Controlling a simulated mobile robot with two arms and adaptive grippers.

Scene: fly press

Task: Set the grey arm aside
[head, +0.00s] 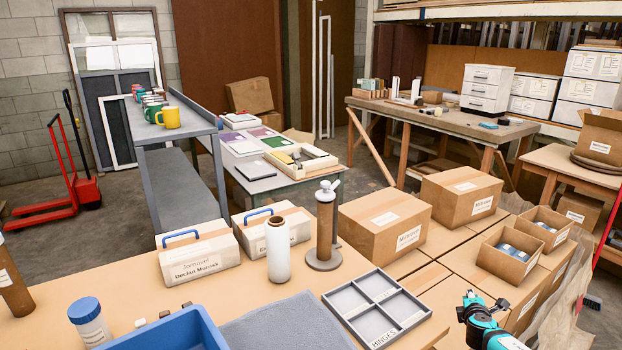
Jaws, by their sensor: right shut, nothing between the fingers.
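No separate part that I can clearly name as the grey arm shows. A dark brown upright post (326,225) stands on a round grey base on the near table, with a small pale grey piece (329,189) across its top. I cannot tell whether that piece is the grey arm. My right gripper (470,296), dark on a teal wrist, is at the bottom right, beside the near table's right end. It is shut and empty, well apart from the post. My left gripper is out of view.
Cardboard boxes (385,225) crowd the right side.

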